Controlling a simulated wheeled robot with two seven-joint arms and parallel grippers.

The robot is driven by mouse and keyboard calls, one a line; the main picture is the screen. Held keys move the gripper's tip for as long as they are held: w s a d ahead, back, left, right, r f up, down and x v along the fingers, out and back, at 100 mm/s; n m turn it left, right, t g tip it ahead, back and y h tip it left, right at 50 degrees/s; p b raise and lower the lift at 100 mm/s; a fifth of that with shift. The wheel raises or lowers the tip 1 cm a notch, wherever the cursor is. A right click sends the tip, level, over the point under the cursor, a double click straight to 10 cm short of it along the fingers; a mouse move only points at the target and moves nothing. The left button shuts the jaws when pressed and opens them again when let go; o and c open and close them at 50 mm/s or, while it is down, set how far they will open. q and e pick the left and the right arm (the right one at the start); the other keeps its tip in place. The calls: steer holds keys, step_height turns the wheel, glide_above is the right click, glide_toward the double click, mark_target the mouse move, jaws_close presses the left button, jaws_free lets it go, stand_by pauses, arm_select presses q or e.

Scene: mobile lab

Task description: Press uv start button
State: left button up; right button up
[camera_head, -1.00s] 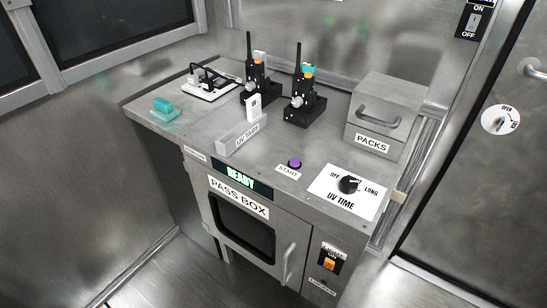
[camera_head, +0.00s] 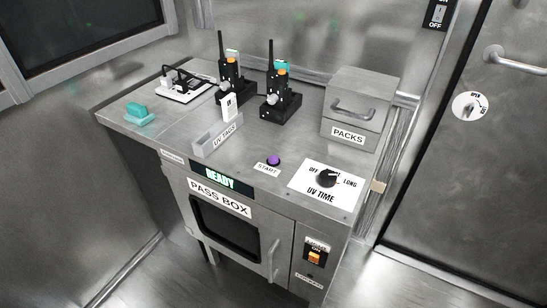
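The purple start button (camera_head: 273,160) sits on the metal counter top (camera_head: 180,146), just above its white START label (camera_head: 267,170). To its right is the UV TIME plate (camera_head: 325,187) with a black knob (camera_head: 327,178) between OFF and LONG. Below the counter is the pass box (camera_head: 232,228) with its door shut, and its display (camera_head: 220,180) reads READY in green. Neither of my grippers shows in the head view.
Two black radios (camera_head: 230,82) (camera_head: 277,92) stand in chargers behind the button. A PACKS box (camera_head: 357,105) stands at the right, a UV TAGS tray (camera_head: 222,137) and a teal object (camera_head: 139,114) at the left. Floor is clear at lower right.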

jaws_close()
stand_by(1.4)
